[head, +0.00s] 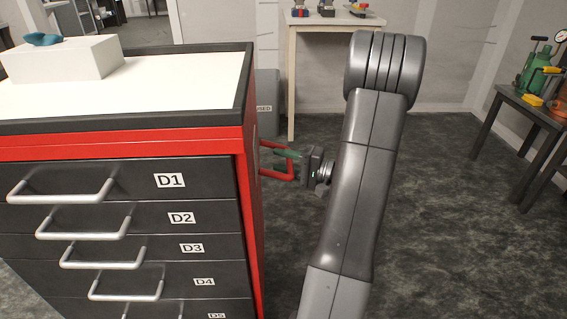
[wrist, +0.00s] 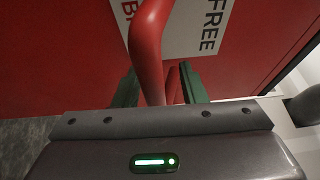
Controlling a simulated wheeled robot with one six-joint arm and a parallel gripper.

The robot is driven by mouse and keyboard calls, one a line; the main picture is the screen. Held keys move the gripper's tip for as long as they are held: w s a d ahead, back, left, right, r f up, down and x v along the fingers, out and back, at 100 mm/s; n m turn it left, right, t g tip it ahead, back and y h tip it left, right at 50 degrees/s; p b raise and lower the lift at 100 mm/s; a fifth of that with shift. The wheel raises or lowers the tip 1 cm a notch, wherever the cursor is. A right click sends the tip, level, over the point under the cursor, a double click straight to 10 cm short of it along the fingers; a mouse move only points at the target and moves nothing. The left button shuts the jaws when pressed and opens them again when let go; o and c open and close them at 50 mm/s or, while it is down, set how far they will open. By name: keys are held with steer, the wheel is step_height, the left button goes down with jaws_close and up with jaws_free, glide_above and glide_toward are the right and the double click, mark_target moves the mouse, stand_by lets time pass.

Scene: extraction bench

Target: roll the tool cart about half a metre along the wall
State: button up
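The tool cart (head: 247,190) stands at the left of the head view, red with dark drawers labelled D1 to D5 and a white top. A red handle (head: 276,176) juts from its right side; it also shows in the wrist view (wrist: 151,45). My gripper (head: 284,161) is at this handle. In the wrist view its green fingers (wrist: 162,82) stand on either side of the red bar. A gap shows between the bar and the right finger, so the gripper is open around the handle. The fingertips' far ends are partly hidden.
A white box (head: 65,62) with a blue thing on it sits on the cart top. A light table (head: 330,22) stands at the back wall, with a grey bin (head: 268,88) beside it. A dark table (head: 520,105) with green equipment is at right. Floor right of my arm is clear.

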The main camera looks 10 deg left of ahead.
jaws_close()
steer(key=shift+r, duration=0.2)
step_height(320, 180, up, 4)
steer(key=n+h+p, duration=0.1)
steer(key=h+p, duration=0.1)
steer(key=h, duration=0.1)
steer(key=n+h+p, duration=0.1)
steer(key=h+p, duration=0.2)
steer(key=shift+r+h, duration=0.1)
steer(key=shift+h, duration=0.3)
steer(key=shift+a, duration=0.1)
stand_by(0.6)
